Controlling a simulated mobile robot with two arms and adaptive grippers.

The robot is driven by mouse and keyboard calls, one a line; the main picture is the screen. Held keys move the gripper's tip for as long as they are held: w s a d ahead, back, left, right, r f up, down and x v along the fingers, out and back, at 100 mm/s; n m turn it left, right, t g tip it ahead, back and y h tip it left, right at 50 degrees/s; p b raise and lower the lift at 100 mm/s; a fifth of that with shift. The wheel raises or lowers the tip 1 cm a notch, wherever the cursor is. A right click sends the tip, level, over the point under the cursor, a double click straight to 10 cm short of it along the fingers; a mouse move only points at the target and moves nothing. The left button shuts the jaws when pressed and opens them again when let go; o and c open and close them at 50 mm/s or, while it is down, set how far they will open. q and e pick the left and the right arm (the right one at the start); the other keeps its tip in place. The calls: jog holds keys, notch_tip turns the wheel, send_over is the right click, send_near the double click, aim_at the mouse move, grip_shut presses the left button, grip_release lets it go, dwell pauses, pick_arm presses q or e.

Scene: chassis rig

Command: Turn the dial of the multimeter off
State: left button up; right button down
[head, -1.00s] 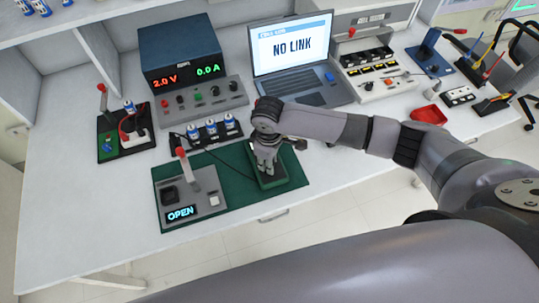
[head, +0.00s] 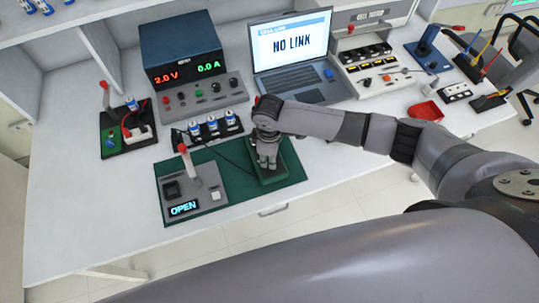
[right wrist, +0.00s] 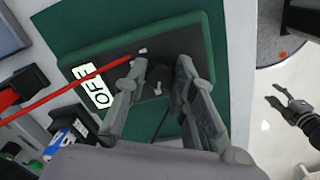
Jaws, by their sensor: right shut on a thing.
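The multimeter (head: 285,168) is a dark flat box with a green rim, lying on the green mat (head: 233,187). In the right wrist view the multimeter (right wrist: 125,48) shows a lit display (right wrist: 90,88) that appears to read OFF. Its black round dial (right wrist: 158,80) sits between my right fingers. My right gripper (right wrist: 161,68) is shut on the dial, pointing down; in the head view the gripper (head: 267,162) covers most of the multimeter's face. My left gripper (right wrist: 287,104) hangs apart over the floor at the right of the wrist view, fingers spread.
Left of the multimeter stands a grey fixture (head: 205,197) with a red-tipped lever and an OPEN display. Behind are a cell holder (head: 205,131), a power supply (head: 190,60) and a laptop (head: 300,60). A red lead (right wrist: 60,92) crosses the wrist view.

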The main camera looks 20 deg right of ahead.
jog(key=c, duration=1.3)
grip_release()
notch_tip(320, 180, up, 12)
jog(key=shift+s, duration=0.1)
